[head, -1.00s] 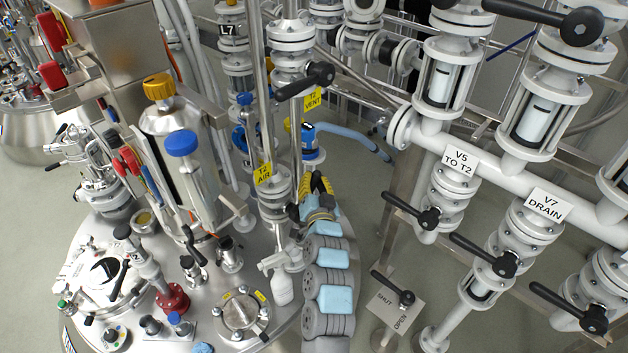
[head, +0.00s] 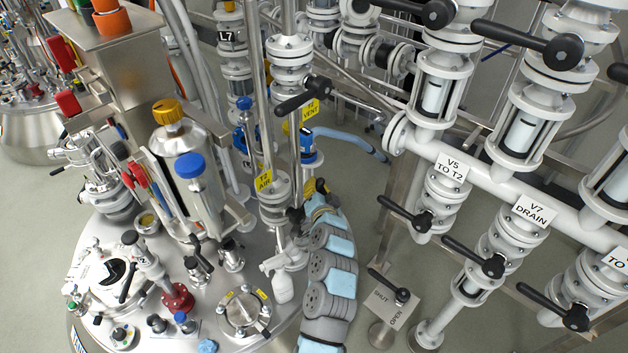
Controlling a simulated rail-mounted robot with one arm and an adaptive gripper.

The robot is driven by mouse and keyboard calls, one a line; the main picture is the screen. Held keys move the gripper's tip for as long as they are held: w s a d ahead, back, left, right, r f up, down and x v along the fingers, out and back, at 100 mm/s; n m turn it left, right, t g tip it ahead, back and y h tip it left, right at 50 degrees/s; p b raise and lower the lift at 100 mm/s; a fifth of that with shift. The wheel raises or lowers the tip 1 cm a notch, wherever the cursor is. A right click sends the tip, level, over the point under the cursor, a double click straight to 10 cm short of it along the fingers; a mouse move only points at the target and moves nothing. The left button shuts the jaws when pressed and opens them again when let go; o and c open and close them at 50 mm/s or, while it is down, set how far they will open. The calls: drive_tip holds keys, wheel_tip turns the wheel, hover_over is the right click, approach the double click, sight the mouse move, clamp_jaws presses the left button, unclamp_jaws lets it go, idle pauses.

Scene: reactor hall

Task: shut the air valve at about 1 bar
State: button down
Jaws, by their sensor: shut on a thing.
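The air valve (head: 274,205) is a grey flanged fitting on a vertical pipe above the steel vessel lid, under the yellow "T2 AIR" tag (head: 264,180). My gripper (head: 298,214) is at the right side of this valve, at the upper end of my grey and light-blue arm. It is shut on a dark part there, which looks like the valve's black handle. My own wrist and fingers hide most of that handle, so its angle cannot be told. I cannot read any pressure in this view.
The "T2 VENT" valve with its black handle (head: 303,96) stands just above and behind. The V5 valve handle (head: 406,214) and V7 handle (head: 473,257) stick out at right. Bare floor shows between.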

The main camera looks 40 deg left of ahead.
drive_tip(key=shift+w+d+f, duration=0.1)
drive_tip(key=shift+d, duration=0.05)
drive_tip(key=c, duration=1.2)
unclamp_jaws()
drive_tip(key=shift+c, duration=0.2)
drive_tip(key=o, duration=0.3)
drive_tip(key=shift+d, duration=0.3)
drive_tip(key=shift+o, duration=0.2)
drive_tip(key=shift+a, duration=0.2)
drive_tip(key=v, duration=1.2)
